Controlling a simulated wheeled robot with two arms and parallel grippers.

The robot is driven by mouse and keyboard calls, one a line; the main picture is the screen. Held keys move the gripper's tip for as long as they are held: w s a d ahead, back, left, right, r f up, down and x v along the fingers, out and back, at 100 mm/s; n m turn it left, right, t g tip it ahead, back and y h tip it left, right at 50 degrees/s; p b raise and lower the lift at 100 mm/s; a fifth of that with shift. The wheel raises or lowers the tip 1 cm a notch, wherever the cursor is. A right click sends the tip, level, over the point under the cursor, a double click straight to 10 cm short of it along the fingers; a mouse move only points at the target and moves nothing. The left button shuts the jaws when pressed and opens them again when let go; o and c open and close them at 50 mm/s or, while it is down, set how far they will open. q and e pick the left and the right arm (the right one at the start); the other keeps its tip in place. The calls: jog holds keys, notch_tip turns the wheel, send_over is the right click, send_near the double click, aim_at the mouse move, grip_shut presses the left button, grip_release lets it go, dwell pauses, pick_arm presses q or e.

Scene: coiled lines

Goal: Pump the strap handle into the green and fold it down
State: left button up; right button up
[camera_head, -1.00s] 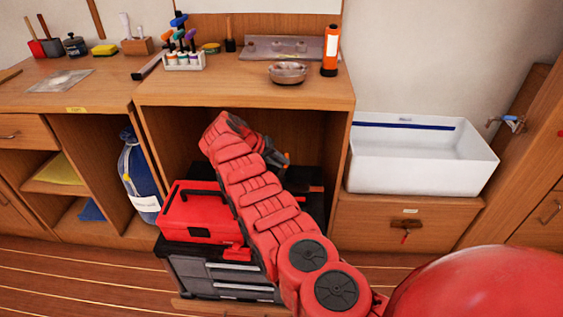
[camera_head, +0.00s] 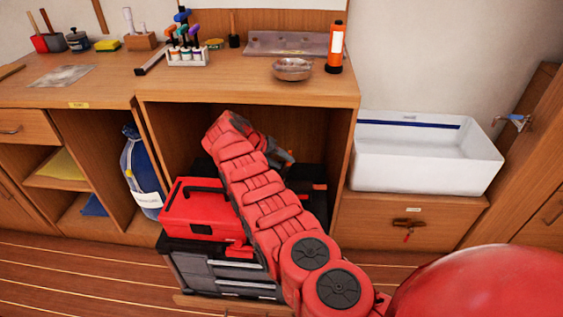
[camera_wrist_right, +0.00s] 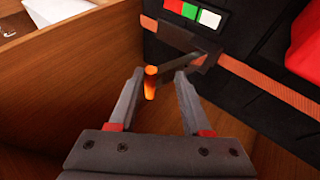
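The strap handle (camera_wrist_right: 180,60) is a dark lever with an orange end, beside a black case in the right wrist view. An orange-brown strap (camera_wrist_right: 265,90) runs across the case's side. Above the handle is a gauge (camera_wrist_right: 190,11) with red, green and white patches; no pointer can be made out. My right gripper (camera_wrist_right: 160,76) is open, with the handle's orange end between its fingertips and a visible gap on the right. In the head view my red arm reaches into the open cabinet bay and hides most of the handle. My left gripper is not in view.
A red toolbox (camera_head: 200,209) sits on a black and grey drawer case (camera_head: 225,272) in the bay. The wooden bay wall (camera_wrist_right: 70,70) stands close to the left finger. A white sink (camera_head: 425,165) is at right. The countertop above carries a bowl and an orange bottle.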

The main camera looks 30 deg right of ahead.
jog(key=shift+r, duration=0.1)
jog(key=p+v, duration=0.2)
jog(key=v, duration=1.5)
jog(key=shift+a, duration=0.15)
